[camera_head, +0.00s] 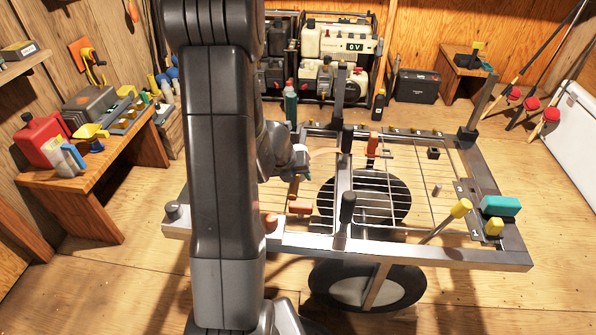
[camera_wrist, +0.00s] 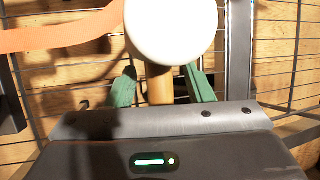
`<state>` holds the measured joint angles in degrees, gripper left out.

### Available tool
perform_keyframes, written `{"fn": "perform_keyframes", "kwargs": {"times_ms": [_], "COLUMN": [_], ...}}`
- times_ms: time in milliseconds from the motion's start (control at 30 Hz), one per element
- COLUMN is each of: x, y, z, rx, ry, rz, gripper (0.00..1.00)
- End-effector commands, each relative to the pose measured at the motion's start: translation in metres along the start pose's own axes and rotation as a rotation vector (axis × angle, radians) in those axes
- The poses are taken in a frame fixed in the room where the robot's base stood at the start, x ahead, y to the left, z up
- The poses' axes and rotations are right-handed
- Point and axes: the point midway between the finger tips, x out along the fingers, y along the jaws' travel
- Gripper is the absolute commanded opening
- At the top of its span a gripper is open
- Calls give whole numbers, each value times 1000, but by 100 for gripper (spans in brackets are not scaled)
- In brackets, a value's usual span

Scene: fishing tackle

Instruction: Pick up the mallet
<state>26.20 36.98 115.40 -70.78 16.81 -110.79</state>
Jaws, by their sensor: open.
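In the wrist view, a white round head (camera_wrist: 170,28) on a light brown wooden handle (camera_wrist: 159,88) looks like the mallet. My gripper (camera_wrist: 161,80) is open, with one green finger on each side of the handle. I cannot tell whether either finger touches it. The handle's lower part is hidden behind my gripper body. In the head view, my gripper (camera_head: 297,172) is over the left part of a wire-rack cart (camera_head: 400,248), partly hidden by my arm. The mallet head is not clear there.
An orange strip (camera_wrist: 62,36) lies left of the white head. A wooden bench (camera_head: 100,180) with a red can (camera_head: 42,144) stands left. The floor at front right is clear.

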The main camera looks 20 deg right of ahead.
Motion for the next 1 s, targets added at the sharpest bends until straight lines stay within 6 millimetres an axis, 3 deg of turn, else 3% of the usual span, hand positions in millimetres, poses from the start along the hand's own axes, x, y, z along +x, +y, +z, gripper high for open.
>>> {"fn": "perform_keyframes", "kwargs": {"times_ms": [67,300,667,1000], "x": [0,-1,-7,-51], "y": [0,0,-2,-14], "z": [0,0,3,21], "rx": [0,0,0,1], "ry": [0,0,-1,-1], "rz": [0,0,0,1], "gripper": [44,0,0,0]}}
